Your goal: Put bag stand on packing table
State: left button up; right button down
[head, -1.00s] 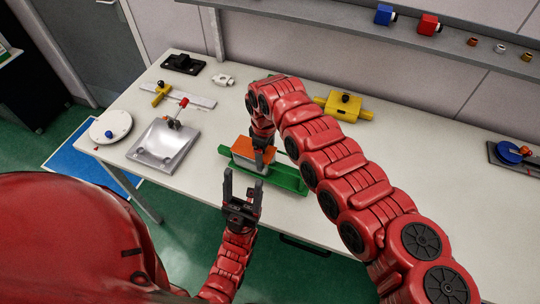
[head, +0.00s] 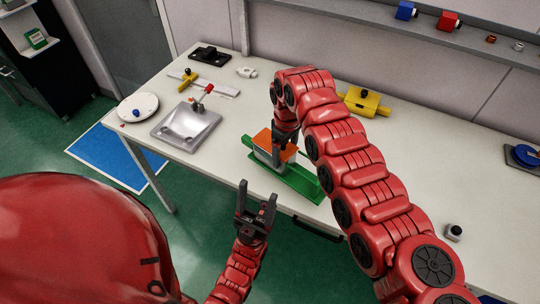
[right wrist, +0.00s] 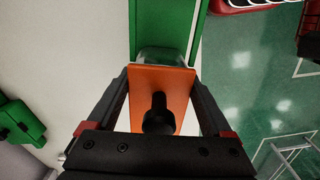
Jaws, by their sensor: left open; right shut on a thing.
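No thing is clearly marked as the bag stand; I cannot tell which part it is. My right gripper (head: 284,146) is shut on an orange-topped grey block (head: 263,136). In the right wrist view, the orange plate (right wrist: 150,82) with a black knob lies between the fingers. The block is at a long green tray (head: 300,183) on the front edge of the white packing table (head: 225,160); whether it touches the tray is unclear. My left gripper (head: 257,200) is open and empty, in front of the table edge.
A silver plate (head: 187,125), a white disc (head: 138,107) and a yellow fixture (head: 363,101) are on the table. A small black-topped item (head: 453,232) is at the right. A blue mat (head: 118,155) lies on the green floor. The table's back middle is fairly clear.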

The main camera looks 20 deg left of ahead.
jog(key=w+d+r+m+b, duration=0.1)
jog(key=w+d+r+m, duration=0.1)
jog(key=w+d+m, duration=0.2)
jog(key=w+d, duration=0.3)
jog(key=d, duration=0.3)
jog(key=shift+w+r, duration=0.25)
jog(key=shift+r, duration=0.05)
jog(key=shift+w+d, duration=0.1)
jog(key=shift+d, duration=0.1)
jog(key=shift+w+d+r+m+b, duration=0.15)
jog(key=shift+w+d+m, duration=0.1)
jog(key=shift+d, duration=0.2)
jog(key=shift+w+d+m+b, duration=0.15)
jog(key=shift+d+m, duration=0.1)
jog(key=shift+d, duration=0.15)
